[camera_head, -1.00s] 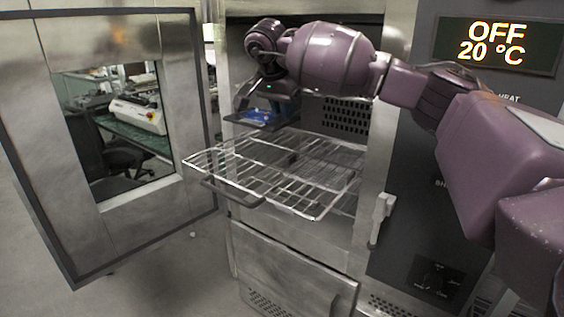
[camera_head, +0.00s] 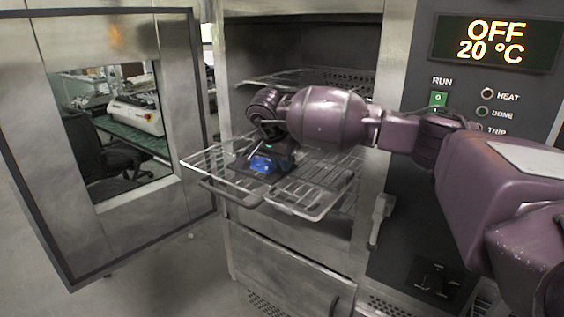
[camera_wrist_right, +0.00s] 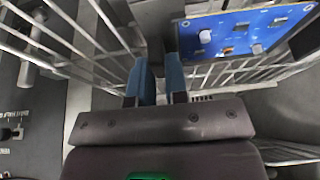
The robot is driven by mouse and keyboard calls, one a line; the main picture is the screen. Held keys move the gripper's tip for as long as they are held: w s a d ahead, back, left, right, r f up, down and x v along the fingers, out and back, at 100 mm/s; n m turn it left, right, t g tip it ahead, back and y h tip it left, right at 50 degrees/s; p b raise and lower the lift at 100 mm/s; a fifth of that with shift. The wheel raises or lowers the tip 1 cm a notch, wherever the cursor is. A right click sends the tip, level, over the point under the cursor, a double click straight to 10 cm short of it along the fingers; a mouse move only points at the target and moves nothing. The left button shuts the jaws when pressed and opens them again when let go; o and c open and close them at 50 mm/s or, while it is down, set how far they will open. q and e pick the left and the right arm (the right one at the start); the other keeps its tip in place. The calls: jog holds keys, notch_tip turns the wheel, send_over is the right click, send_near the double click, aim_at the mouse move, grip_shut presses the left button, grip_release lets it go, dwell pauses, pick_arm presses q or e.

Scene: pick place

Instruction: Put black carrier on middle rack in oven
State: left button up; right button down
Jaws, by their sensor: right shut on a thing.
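The black carrier (camera_head: 262,172) bears a blue circuit board (camera_head: 264,164), which also shows at the upper right in the right wrist view (camera_wrist_right: 232,36). My right gripper (camera_head: 262,157) is shut on the carrier's edge; its blue fingers (camera_wrist_right: 156,82) show in the right wrist view. The carrier is low over the pulled-out wire rack (camera_head: 230,185), and I cannot tell if it touches the wires. The gripper and arm hide much of the carrier. My left gripper is not in view.
The oven door (camera_head: 110,230) stands open on the left. Another wire rack (camera_head: 300,76) sits higher inside the oven. The control panel (camera_head: 490,110) is on the right and reads OFF, 20 °C.

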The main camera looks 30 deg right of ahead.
jog(key=shift+f, duration=0.1)
jog(key=c, duration=1.1)
grip_release()
jog(key=v, duration=1.2)
jog(key=shift+p, duration=0.3)
jog(key=shift+s, duration=0.1)
